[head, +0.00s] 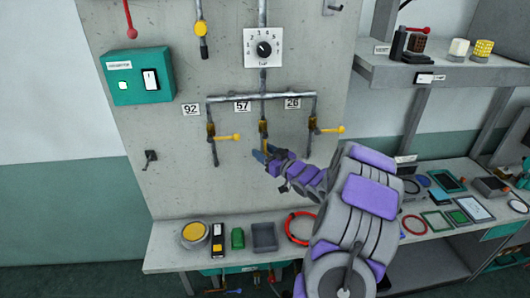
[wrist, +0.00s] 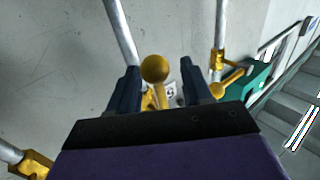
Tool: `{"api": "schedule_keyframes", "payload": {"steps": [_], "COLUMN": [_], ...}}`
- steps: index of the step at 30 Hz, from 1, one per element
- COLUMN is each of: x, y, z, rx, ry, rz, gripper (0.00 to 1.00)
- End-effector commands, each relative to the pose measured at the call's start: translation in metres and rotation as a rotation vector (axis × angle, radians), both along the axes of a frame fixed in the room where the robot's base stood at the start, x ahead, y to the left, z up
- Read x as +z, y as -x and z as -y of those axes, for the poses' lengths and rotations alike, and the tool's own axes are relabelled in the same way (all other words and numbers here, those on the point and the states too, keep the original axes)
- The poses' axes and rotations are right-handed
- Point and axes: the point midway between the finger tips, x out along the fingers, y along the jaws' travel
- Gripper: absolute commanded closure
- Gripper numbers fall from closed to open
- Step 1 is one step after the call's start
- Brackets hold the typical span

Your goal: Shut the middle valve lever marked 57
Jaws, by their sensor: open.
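Three yellow valves stand on branch pipes on the grey panel, under plates 92, 57 and 26. The middle valve (head: 264,128) sits below the 57 plate (head: 242,106). Its lever seems to run down along the pipe, its lower end hidden by my gripper in the head view. My gripper (head: 268,155) is open at that lower end. In the wrist view, a yellow ball knob (wrist: 155,68) lies between the two dark fingers of my gripper (wrist: 160,88). I cannot tell whether either finger touches it.
The 92 lever (head: 226,137) and the 26 lever (head: 331,130) point right, to either side of my gripper. A round dial (head: 264,48) is above. A teal switch box (head: 138,77) is at upper left. A cluttered bench (head: 170,258) runs below the panel.

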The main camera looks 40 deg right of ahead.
Motion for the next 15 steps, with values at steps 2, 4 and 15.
{"api": "schedule_keyframes", "payload": {"steps": [2,4,15], "x": [-0.0004,-0.0008,-0.0010], "y": [-0.0011,-0.0011,-0.0009], "z": [0.0013,0.0024,0.0029], "rx": [-0.001,-0.001,-0.001], "ry": [-0.001,-0.001,-0.002], "rz": [0.000,0.000,0.000], "gripper": [0.51,0.51,0.74]}}
